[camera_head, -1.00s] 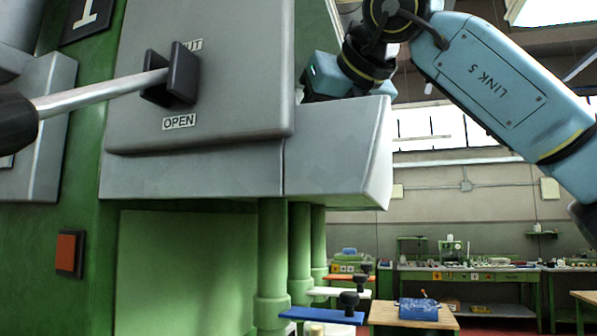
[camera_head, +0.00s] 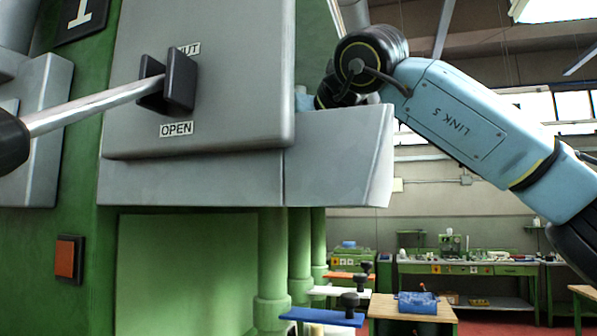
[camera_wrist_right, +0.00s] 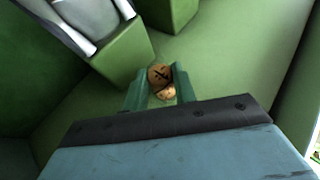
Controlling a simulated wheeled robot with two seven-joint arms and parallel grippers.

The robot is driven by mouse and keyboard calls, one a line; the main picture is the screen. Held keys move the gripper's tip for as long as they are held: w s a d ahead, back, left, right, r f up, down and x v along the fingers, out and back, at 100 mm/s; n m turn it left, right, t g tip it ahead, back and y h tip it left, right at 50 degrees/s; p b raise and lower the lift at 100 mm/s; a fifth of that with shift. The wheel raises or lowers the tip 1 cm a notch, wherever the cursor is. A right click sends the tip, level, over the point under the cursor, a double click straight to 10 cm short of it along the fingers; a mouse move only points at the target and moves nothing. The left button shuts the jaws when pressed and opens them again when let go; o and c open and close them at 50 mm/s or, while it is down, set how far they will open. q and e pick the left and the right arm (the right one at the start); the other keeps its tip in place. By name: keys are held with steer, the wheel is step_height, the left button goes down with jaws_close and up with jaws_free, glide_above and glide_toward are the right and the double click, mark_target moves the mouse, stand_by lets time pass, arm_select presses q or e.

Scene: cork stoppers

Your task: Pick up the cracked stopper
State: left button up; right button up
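A brown cork stopper (camera_wrist_right: 159,74) with dark crack-like lines on its face lies on green metal in the right wrist view. A lighter cork piece (camera_wrist_right: 168,92) shows just below it; I cannot tell whether it is a second stopper. My right gripper (camera_wrist_right: 160,82) has its two green fingers apart, one on each side of the cork; no clear grip shows. In the head view my right arm (camera_head: 465,120) reaches behind the grey trough (camera_head: 335,155), which hides the gripper. My left gripper is not in view.
A lever (camera_head: 95,107) with a black end stands before the grey housing, by the OPEN label (camera_head: 176,128). Green walls (camera_wrist_right: 225,50) surround the right gripper closely, with a green block (camera_wrist_right: 122,52) to its left. Workbenches (camera_head: 470,268) stand far behind.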

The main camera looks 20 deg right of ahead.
steer(key=shift+c, duration=0.9)
steer(key=shift+r, duration=0.15)
